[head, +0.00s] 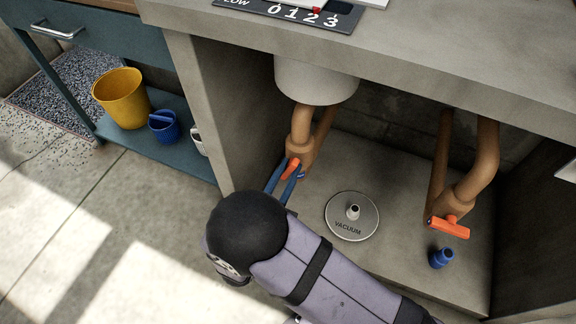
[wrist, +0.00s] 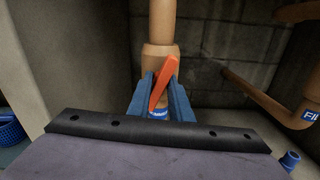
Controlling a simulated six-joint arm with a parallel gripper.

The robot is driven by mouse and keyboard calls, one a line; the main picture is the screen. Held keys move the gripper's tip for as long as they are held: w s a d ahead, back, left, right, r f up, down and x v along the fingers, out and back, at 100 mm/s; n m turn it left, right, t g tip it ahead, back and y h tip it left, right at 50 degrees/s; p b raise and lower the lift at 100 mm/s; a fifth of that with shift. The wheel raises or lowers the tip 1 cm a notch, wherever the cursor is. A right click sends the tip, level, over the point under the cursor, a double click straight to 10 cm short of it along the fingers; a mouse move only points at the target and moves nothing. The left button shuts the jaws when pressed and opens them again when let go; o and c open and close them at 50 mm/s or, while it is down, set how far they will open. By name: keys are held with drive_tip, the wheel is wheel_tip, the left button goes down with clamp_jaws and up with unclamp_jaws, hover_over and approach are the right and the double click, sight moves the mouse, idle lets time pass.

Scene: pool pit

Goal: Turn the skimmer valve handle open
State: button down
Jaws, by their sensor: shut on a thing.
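An orange valve handle (head: 291,168) sits on the left tan pipe (head: 301,124) inside the concrete pit. It also shows in the wrist view (wrist: 168,73), slanting from lower left to upper right across the pipe. My gripper (head: 284,181) has its blue fingers on both sides of this handle and is shut on it. In the wrist view the fingers (wrist: 160,92) flank the handle's lower part. A blue label below the handle is mostly hidden, so its word cannot be read.
A second orange handle (head: 449,228) is on the right pipe (head: 484,160), labelled "FIL…" in the wrist view. A round VACUUM lid (head: 340,226) and a small blue fitting (head: 441,258) are on the pit floor. The concrete top (head: 400,55) overhangs. A dial plate (head: 288,12) lies above.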

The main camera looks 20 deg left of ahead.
drive_tip(key=n+p, duration=0.4)
drive_tip(key=shift+r, duration=0.25)
drive_tip(key=shift+f+n+p, duration=0.15)
drive_tip(key=shift+n+p, duration=0.8)
drive_tip(key=shift+n, duration=0.35)
drive_tip(key=c, duration=2.5)
unclamp_jaws()
drive_tip(key=shift+f, duration=0.1)
drive_tip(key=shift+c, duration=0.2)
drive_tip(key=o, duration=1)
